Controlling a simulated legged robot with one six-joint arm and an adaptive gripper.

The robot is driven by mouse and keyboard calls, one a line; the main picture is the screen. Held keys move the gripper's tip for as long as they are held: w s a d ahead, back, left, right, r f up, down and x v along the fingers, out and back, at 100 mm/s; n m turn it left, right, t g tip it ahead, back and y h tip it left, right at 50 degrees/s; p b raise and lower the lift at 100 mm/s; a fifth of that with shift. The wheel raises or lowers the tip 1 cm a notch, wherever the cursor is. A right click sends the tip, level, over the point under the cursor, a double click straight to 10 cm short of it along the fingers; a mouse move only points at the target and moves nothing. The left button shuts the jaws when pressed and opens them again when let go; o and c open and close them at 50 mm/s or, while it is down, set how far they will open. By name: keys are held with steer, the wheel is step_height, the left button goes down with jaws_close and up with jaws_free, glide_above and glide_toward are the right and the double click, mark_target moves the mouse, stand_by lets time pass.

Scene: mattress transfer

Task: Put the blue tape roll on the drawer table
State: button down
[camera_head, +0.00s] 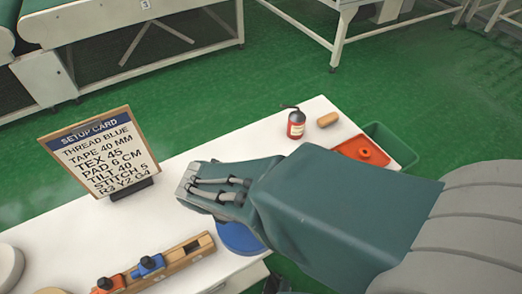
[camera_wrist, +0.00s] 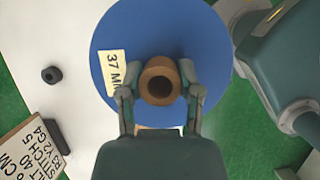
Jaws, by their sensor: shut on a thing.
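The blue tape roll (camera_wrist: 205,55) is a wide flat disc with a brown core and a cream label reading "37 M", the rest hidden. My gripper (camera_wrist: 160,85) is shut on its core, one finger on each side. In the head view, the roll (camera_head: 240,238) shows partly at the front edge of the white table (camera_head: 95,232), mostly hidden under my arm. I cannot tell whether it touches the tabletop. My gripper's fingertips are hidden in the head view.
A setup card (camera_head: 100,150) reading "TAPE 40 MM" stands on the table. A wooden rail (camera_head: 185,258) with red and blue pieces lies in front.

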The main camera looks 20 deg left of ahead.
steer(key=w+f, duration=0.3)
steer(key=w, duration=0.1)
steer(key=w+f, duration=0.3)
steer(key=w, duration=0.1)
steer(key=w+a+f, duration=0.1)
steer(key=w+f, duration=0.2)
steer(key=w, duration=0.1)
steer(key=shift+w+f, duration=0.15)
steer(key=shift+w, duration=0.15)
steer(key=shift+f, duration=1.6)
steer(key=shift+c, duration=1.4)
jaws_free()
